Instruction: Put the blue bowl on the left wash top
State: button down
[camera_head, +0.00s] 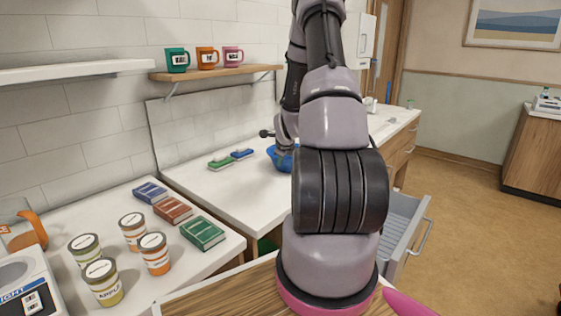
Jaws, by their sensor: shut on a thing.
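The blue bowl (276,161) is in the middle of the head view, over the white wash top (235,187) by the wall. My gripper (284,152) is at the bowl's rim and shut on it. My arm hides the right part of the bowl and most of the fingers. The bowl looks about upright. I cannot tell whether its base touches the top.
A green brush (221,163) and a blue brush (242,154) lie left of the bowl. A shelf (215,73) holds mugs. A drawer (402,225) is open at right.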

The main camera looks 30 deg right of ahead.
jog(key=c, duration=1)
grip_release()
jog(key=shift+s, duration=0.1)
jog(key=s+a+r+n+y, duration=0.1)
jog(key=s+a+r+n, duration=0.4)
jog(key=r, duration=0.4)
jog(key=s+a+r+n, duration=0.45)
jog(key=a+r, duration=0.25)
jog(key=r, duration=0.3)
jog(key=s+a+r+n+y, duration=0.1)
jog(key=s+a+r+n, duration=0.4)
jog(key=r, duration=0.4)
jog(key=s+a+r+n+y, duration=0.1)
jog(key=s+a+r+n, duration=0.1)
jog(key=s, duration=0.3)
jog(key=s+a+r+n+y, duration=0.1)
jog(key=s+a+r+n, duration=0.2)
jog(key=s+a+n, duration=0.1)
jog(key=s+a+r+n, duration=0.2)
jog(key=s+a+n, duration=0.2)
jog(key=s, duration=0.2)
jog(key=shift+s+a+r+y, duration=0.3)
jog(key=shift+s+r+y, duration=0.05)
jog(key=shift+s+y, duration=0.05)
